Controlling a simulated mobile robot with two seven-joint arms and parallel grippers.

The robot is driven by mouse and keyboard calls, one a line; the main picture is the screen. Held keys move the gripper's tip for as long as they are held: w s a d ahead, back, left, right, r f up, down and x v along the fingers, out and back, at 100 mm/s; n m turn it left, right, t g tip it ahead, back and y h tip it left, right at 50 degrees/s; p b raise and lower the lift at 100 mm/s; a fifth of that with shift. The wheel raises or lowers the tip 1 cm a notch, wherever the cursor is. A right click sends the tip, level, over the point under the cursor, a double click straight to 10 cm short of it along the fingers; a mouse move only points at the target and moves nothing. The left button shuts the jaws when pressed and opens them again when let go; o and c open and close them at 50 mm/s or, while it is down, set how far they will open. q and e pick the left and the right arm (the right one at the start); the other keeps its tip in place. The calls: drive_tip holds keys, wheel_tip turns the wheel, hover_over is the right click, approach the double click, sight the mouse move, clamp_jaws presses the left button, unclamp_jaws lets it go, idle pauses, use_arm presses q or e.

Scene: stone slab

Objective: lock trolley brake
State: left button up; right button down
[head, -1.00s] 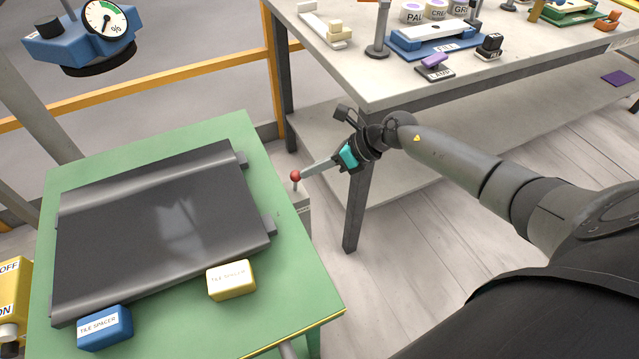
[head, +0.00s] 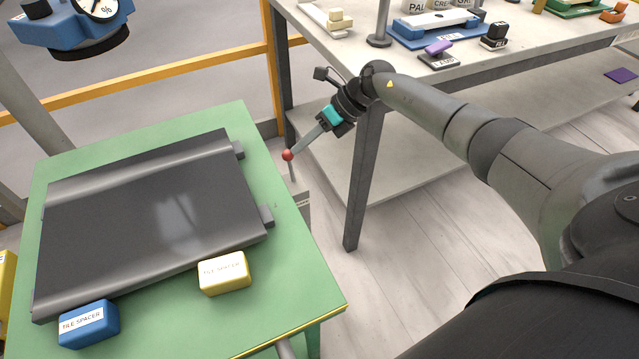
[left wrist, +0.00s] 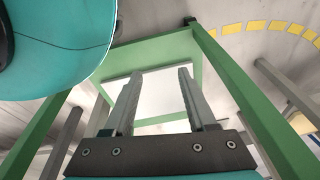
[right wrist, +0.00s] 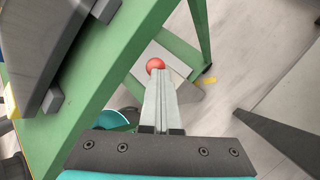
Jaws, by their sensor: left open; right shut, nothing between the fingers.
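A red ball knob (head: 288,155) tops a thin post at the right side of the green trolley (head: 300,285). In the right wrist view the red knob (right wrist: 155,64) is right at the fingertips. My right gripper (head: 294,150) is shut and empty, its tips at the knob. It seems to touch the knob, but contact is not certain. My left gripper (left wrist: 158,75) is open and empty. It shows only in the left wrist view, with green frame bars and a pale panel (left wrist: 155,90) beyond its fingers.
The trolley top carries a dark ridged slab (head: 150,225), a yellow block (head: 223,273) and a blue block (head: 88,325). A workbench (head: 450,75) with its leg (head: 362,180) stands close to my right arm. A yellow rail (head: 180,72) runs behind. Floor shows between trolley and bench.

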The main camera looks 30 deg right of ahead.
idle(0.3)
drive_tip(key=shift+w+r+p, duration=0.1)
drive_tip(key=shift+r+p, duration=0.7)
